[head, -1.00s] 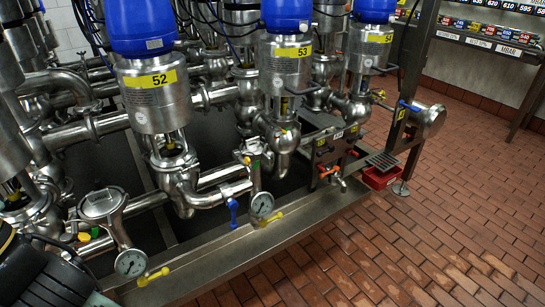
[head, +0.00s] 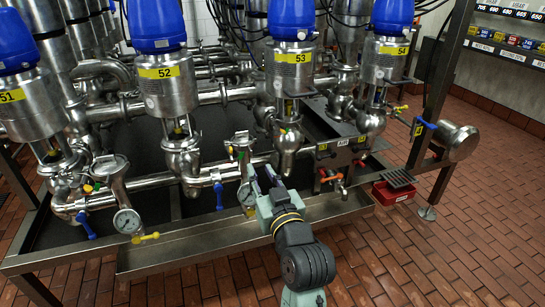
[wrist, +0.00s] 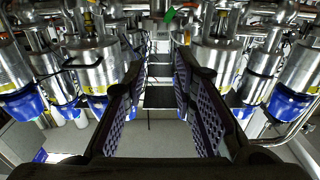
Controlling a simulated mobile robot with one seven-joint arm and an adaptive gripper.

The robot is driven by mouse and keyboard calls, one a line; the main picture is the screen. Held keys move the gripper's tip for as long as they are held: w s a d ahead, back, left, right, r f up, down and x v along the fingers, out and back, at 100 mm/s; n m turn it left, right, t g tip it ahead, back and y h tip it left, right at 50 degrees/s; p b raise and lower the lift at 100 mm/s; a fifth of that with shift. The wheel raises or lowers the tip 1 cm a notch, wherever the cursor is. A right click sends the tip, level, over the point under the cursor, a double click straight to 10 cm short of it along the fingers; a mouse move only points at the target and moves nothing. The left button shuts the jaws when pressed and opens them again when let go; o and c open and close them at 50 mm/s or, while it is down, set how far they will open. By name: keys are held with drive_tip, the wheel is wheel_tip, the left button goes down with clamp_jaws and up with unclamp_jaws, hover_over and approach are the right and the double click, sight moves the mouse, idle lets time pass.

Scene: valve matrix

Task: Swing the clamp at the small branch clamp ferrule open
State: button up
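My gripper (head: 264,181) reaches up from the bottom of the head view to the pipework below the valves marked 52 and 53. In the wrist view my gripper (wrist: 158,72) is open, its two dark fingers apart with nothing held between them. A small branch fitting (head: 243,142) with coloured bits stands on the front pipe, just left of and above the fingertips. A green lever (wrist: 170,14) shows beyond the fingers in the wrist view. I cannot make out for certain which fitting is the small branch clamp ferrule or how its clamp stands.
A pressure gauge (head: 127,221) with a yellow handle (head: 146,237) is at the left front. Another gauge (head: 247,193) is close beside my fingers. A blue handle (head: 219,195) hangs left of it. A red bin (head: 391,192) is at right. The brick floor (head: 430,260) is clear.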

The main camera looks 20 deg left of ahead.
sight(251, 151)
drive_tip(key=x, duration=0.3)
drive_tip(key=p+x, duration=0.1)
drive_tip(key=x, duration=0.3)
drive_tip(key=p+x, duration=0.1)
drive_tip(key=x, duration=0.2)
drive_tip(key=shift+w+d+f, duration=0.1)
drive_tip(key=shift+w+f, duration=0.25)
drive_tip(key=shift+f, duration=0.05)
clamp_jaws()
idle(0.4)
